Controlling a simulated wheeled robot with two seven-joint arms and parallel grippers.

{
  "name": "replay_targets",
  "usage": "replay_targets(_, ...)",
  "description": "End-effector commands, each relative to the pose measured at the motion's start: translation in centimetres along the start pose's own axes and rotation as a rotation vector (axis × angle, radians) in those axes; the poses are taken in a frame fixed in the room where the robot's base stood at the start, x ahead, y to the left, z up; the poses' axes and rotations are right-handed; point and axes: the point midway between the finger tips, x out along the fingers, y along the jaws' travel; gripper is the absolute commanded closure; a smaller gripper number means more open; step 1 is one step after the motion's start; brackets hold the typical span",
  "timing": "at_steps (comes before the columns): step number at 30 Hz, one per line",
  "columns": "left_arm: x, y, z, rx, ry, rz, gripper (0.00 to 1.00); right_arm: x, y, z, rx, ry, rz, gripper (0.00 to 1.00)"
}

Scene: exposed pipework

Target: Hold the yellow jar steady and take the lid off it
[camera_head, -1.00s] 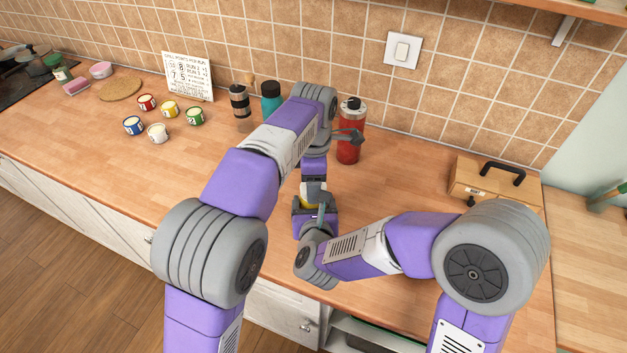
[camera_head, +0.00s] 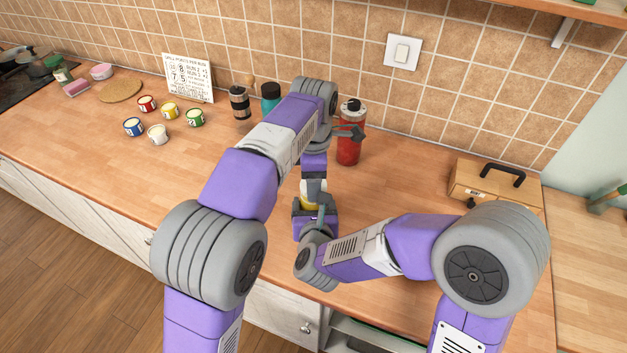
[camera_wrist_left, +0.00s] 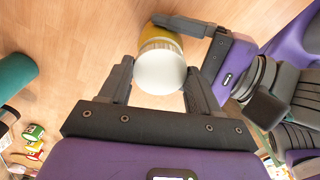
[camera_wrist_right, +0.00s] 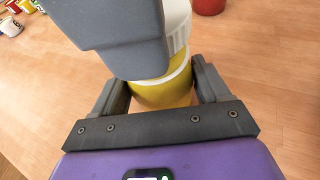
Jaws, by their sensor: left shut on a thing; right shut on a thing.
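The yellow jar (camera_wrist_right: 165,97) is between the fingers of my right gripper (camera_wrist_right: 162,88), which is shut on its body. The jar shows as a small yellow patch in the head view (camera_head: 307,204) and beyond the lid in the left wrist view (camera_wrist_left: 162,40). The white lid (camera_wrist_left: 160,72) is between the fingers of my left gripper (camera_wrist_left: 158,82), which is shut on it from above. In the right wrist view, the lid's ribbed edge (camera_wrist_right: 178,28) is over the jar, partly hidden by a grey left finger. I cannot tell whether lid and jar touch.
Several small paint pots (camera_head: 157,134) sit to the left. A wooden box (camera_head: 490,181) is at right. The counter between is clear.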

Motion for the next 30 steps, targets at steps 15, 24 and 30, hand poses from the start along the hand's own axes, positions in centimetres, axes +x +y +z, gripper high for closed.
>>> replay_targets(15,-0.9,0.0,0.0,0.000,0.000,0.000,0.74,0.0,0.0,0.1,0.000,-0.001,0.000,1.00)
replay_targets(24,-3.7,0.1,0.0,0.000,-0.001,0.003,0.74,0.0,0.0,0.1,0.000,-0.001,0.000,1.00)
replay_targets(30,-4.9,0.0,0.0,-0.001,0.000,0.000,0.74,0.0,0.0,0.1,0.000,-0.001,0.000,1.00)
